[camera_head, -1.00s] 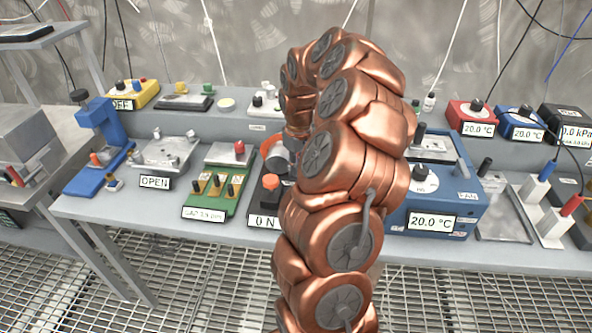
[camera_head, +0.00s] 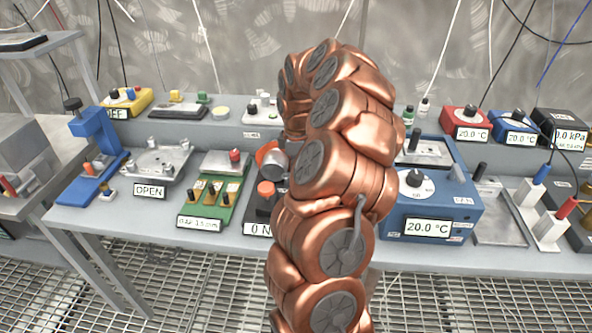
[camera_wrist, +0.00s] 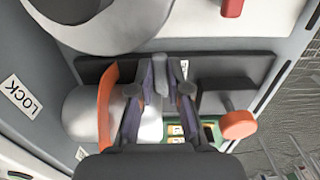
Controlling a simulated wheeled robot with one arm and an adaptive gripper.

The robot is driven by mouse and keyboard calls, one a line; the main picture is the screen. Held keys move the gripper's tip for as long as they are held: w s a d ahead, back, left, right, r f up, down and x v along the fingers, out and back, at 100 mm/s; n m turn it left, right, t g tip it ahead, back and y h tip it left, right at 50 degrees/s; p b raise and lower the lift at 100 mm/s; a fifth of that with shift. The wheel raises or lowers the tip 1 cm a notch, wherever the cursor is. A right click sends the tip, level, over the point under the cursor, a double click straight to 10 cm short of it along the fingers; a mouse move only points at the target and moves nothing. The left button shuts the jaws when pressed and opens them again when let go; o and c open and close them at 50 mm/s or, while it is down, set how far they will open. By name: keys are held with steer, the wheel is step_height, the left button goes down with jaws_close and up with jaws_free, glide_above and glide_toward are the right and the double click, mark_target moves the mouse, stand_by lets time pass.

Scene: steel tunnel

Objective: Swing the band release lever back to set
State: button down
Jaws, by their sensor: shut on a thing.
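In the wrist view my gripper (camera_wrist: 160,82) is shut on a slim grey upright piece, which looks like the band release lever (camera_wrist: 160,70). The fingers hide most of it. An orange band (camera_wrist: 108,105) stands beside the left finger, by a pale metal cylinder (camera_wrist: 82,112). An orange knob (camera_wrist: 238,125) is on the right of the same dark base. In the head view the unit shows its orange band (camera_head: 267,151), metal cylinder (camera_head: 275,168), orange knob (camera_head: 266,189) and "0 N" display (camera_head: 257,229). My arm hides my gripper and the lever there.
Left of the unit are a green board (camera_head: 212,197) and a metal plate labelled OPEN (camera_head: 157,163). A blue box (camera_head: 432,205) reading 20.0 °C stands to the right. In the wrist view a LOCK label (camera_wrist: 22,97) lies on the left. Neighbouring devices leave little room.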

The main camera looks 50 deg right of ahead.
steer(key=shift+d, duration=0.1)
stand_by(0.3)
steer(key=c, duration=1.1)
jaws_free()
step_height(320, 180, up, 12)
steer(key=shift+r, duration=0.1)
